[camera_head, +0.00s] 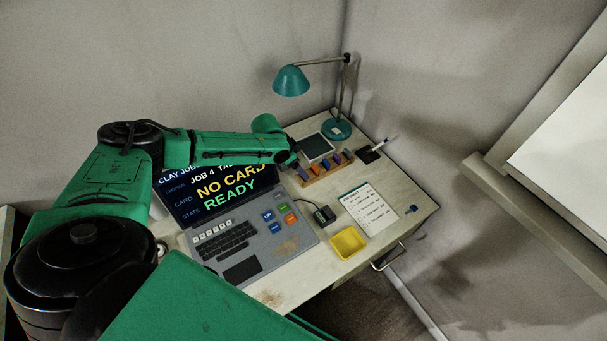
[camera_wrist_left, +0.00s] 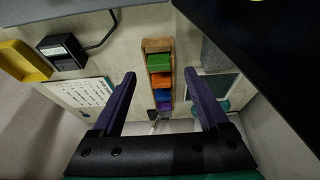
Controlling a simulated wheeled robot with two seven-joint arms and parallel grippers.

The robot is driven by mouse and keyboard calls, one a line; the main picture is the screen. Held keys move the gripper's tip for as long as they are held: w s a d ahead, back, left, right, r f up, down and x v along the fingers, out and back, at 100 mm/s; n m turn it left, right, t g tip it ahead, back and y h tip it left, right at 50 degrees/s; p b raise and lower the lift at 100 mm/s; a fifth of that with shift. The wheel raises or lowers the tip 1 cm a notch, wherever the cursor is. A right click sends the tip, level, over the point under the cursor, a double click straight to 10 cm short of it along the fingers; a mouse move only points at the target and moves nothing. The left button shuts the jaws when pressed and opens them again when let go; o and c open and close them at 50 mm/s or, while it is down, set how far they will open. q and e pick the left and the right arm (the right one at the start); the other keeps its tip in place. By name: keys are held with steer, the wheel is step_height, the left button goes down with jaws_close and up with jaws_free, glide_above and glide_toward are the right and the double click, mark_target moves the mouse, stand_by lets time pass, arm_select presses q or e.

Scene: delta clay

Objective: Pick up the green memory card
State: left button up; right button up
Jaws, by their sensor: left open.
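The green memory card (camera_wrist_left: 159,62) stands in a wooden rack (camera_wrist_left: 156,45) in the left wrist view, at the end of a row with orange, blue and purple cards. My left gripper (camera_wrist_left: 159,74) is open and empty. Its two dark purple fingers lie either side of the rack in that view, with the green card between their tips; the height gap is hard to judge. In the head view the rack (camera_head: 328,174) is on the desk, right of the laptop. My right gripper is out of view.
The laptop (camera_head: 240,262) reads "NO CARD READY". A black cabled box (camera_head: 324,214), a yellow tray (camera_head: 348,243) and a printed sheet (camera_head: 369,209) lie in front of the rack. A teal lamp (camera_head: 291,81) and a grey-screened device (camera_head: 315,147) stand behind it.

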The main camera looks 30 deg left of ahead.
arm_select(q)
steer(key=shift+x, duration=1.95)
steer(key=shift+d, duration=0.1)
jaws_close()
